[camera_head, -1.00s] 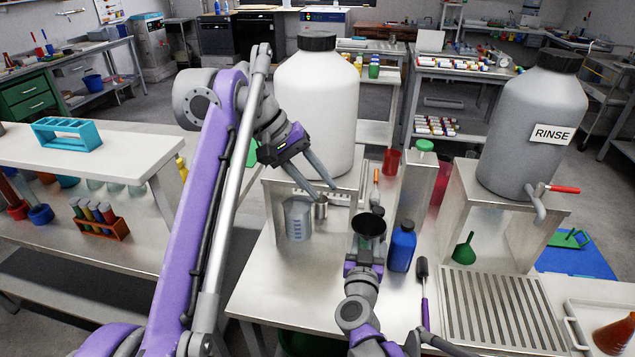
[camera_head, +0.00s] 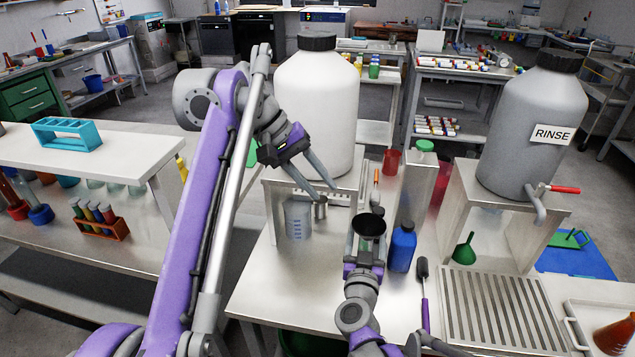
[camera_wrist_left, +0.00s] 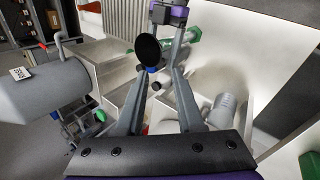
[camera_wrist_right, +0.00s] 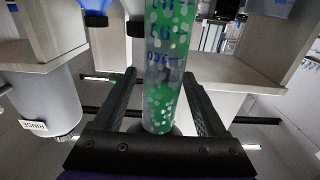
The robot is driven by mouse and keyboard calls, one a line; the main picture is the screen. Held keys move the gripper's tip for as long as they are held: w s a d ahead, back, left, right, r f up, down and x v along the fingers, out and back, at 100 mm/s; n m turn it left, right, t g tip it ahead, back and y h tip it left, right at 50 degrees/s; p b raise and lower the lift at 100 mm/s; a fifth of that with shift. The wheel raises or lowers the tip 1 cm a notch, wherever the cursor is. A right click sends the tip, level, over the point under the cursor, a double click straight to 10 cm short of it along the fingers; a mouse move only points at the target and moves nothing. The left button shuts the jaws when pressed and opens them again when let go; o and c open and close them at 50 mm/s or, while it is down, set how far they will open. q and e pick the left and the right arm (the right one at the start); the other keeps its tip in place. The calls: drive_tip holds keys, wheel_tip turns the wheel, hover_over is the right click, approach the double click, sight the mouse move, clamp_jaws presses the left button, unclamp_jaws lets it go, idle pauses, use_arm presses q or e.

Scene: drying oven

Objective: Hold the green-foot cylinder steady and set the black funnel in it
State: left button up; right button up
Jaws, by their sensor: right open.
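My right gripper (camera_head: 366,245) is open around the cylinder, with gaps at both sides. My left gripper (camera_head: 325,196) is open and empty, to the left of and above the funnel.
A blue bottle (camera_head: 402,248) stands close right of the cylinder. A white carboy (camera_head: 317,110) stands behind, and a grey RINSE carboy (camera_head: 530,130) at right. A brush (camera_head: 424,285) lies in front.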

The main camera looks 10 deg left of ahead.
drive_tip(key=s+r+n+g+y, duration=0.1)
drive_tip(key=s+n+y, duration=0.25)
drive_tip(key=s, duration=0.95)
use_arm(q)
drive_tip(key=s+a+f+m+t+y, duration=0.2)
drive_tip(key=s+a+f+y, duration=0.1)
drive_tip(key=s+f, duration=1.15)
drive_tip(key=s+a+f+m+t+y, duration=0.15)
drive_tip(key=s+a+f+y, duration=0.25)
drive_tip(key=s+f, duration=1.1)
use_arm(e)
drive_tip(key=s+d+f+m+g+h, duration=0.2)
drive_tip(key=s+d+f+g, duration=0.45)
drive_tip(key=s+d, duration=0.3)
drive_tip(key=s+d+f+m+g+h, duration=0.2)
drive_tip(key=s+d+f+g, duration=0.5)
drive_tip(key=s, duration=0.4)
use_arm(q)
drive_tip(key=w+r+p, duration=0.3)
drive_tip(key=r+p, duration=1)
drive_tip(key=shift+r+t, duration=0.35)
use_arm(e)
wheel_tip(320, 180, up, 14)
drive_tip(key=w+d+t, duration=0.1)
drive_tip(key=w+t, duration=0.1)
drive_tip(key=shift+r, duration=0.2)
